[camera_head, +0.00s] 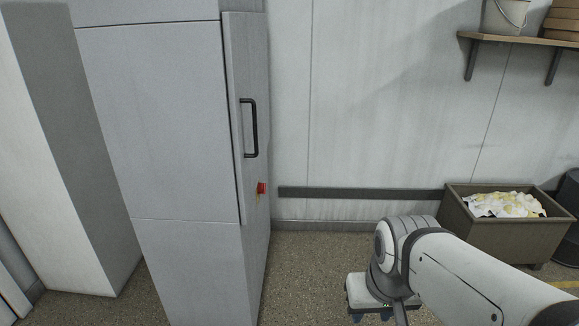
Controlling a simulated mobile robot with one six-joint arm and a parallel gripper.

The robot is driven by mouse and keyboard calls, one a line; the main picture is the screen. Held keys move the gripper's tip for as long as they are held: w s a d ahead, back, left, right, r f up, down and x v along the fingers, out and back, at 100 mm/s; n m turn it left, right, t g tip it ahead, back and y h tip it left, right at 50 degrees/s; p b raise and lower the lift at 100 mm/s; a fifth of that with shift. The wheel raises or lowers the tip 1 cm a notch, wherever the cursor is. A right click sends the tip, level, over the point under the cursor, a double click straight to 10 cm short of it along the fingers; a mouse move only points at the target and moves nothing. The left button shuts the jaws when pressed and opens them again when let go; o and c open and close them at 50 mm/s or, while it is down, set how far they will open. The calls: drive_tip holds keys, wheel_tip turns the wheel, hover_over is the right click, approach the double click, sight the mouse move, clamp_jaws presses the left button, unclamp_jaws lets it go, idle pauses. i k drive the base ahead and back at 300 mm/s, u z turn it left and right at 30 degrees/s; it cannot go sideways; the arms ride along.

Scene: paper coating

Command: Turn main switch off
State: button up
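A small red switch (261,188) with a yellow part is on the side of a tall grey cabinet (165,120), below the black handle of its narrow door. It is small in the picture, so I cannot tell which way it is turned. My gripper (370,315) is at the bottom edge, low over the floor, to the right of the cabinet and well apart from the switch. Its fingertips are cut off or too small to tell if they are open or shut. My white arm comes in from the lower right.
The cabinet door (236,60) with its black handle (251,128) looks closed. A brown bin (485,235) with crumpled paper stands by the right wall. A shelf (520,40) holds a bucket (504,18). Speckled floor (312,265) is clear between cabinet and arm.

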sight(262, 186)
drive_tip(key=z, duration=0.35)
drive_tip(key=i, duration=1.3)
drive_tip(key=u, duration=0.45)
drive_tip(key=i, duration=0.8)
drive_tip(key=u, duration=0.65)
drive_tip(key=k, duration=0.95)
drive_tip(key=u, duration=0.2)
drive_tip(key=i, duration=0.95)
drive_tip(key=z, duration=0.05)
